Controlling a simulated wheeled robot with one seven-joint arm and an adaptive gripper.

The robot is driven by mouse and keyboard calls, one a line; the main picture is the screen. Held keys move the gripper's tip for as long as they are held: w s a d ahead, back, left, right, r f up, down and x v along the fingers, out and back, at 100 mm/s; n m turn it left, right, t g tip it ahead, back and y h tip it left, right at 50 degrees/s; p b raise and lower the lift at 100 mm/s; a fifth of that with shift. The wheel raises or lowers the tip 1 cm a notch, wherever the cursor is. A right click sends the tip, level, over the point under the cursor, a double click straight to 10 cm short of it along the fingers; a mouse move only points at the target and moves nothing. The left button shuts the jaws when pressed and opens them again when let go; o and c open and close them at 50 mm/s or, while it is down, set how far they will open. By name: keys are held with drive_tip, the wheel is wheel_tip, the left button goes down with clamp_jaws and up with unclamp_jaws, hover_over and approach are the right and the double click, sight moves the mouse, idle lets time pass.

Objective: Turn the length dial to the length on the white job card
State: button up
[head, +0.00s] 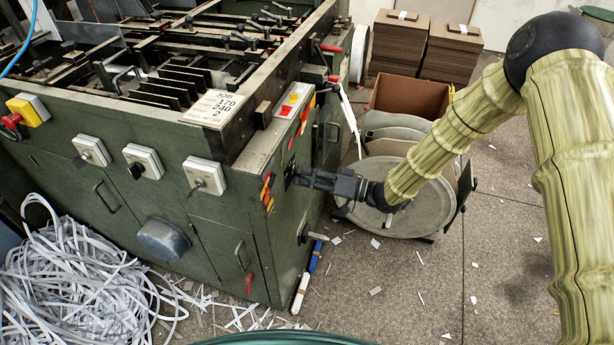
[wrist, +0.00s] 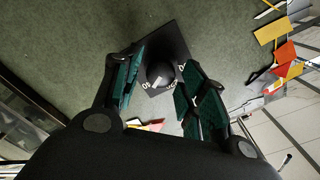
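The white job card (head: 215,107) lies on the top edge of the green machine and reads JOB, 170, 240, 2. A gap shows at the left finger; I cannot tell whether the right one touches.
Yellow and red tags (head: 267,190) hang beside the dial panel. Several white switch boxes (head: 205,175) line the front. Paper strips (head: 75,275) heap at lower left. Floor at the right is mostly clear, with scraps.

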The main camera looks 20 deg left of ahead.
idle(0.3)
drive_tip(key=d, duration=1.2)
drive_tip(key=shift+s, duration=0.2)
drive_tip(key=s+d+f+m+t+h+p, duration=0.2)
drive_tip(key=s+d+f+m+t+h, duration=0.1)
drive_tip(key=s+d+f+h, duration=0.4)
drive_tip(key=s+d+f+m+t+h+p, duration=0.25)
drive_tip(key=d+f+m, duration=0.2)
drive_tip(key=f, duration=0.35)
drive_tip(key=s+d+g+h+p, duration=0.1)
drive_tip(key=s+d+g+h, duration=0.1)
drive_tip(key=s+d, duration=0.3)
drive_tip(key=s+d+f+m+g+h+p, duration=0.1)
drive_tip(key=s+d, duration=0.5)
drive_tip(key=s, duration=0.6)
drive_tip(key=s+d+f+g+h+p, duration=0.1)
drive_tip(key=s+d+g+h, duration=0.2)
drive_tip(key=s, duration=0.6)
drive_tip(key=d+h, duration=0.2)
drive_tip(key=d, duration=0.1)
drive_tip(key=shift+s+d+f, duration=0.15)
drive_tip(key=shift+s+d, duration=0.05)
drive_tip(key=shift+h, duration=0.25)
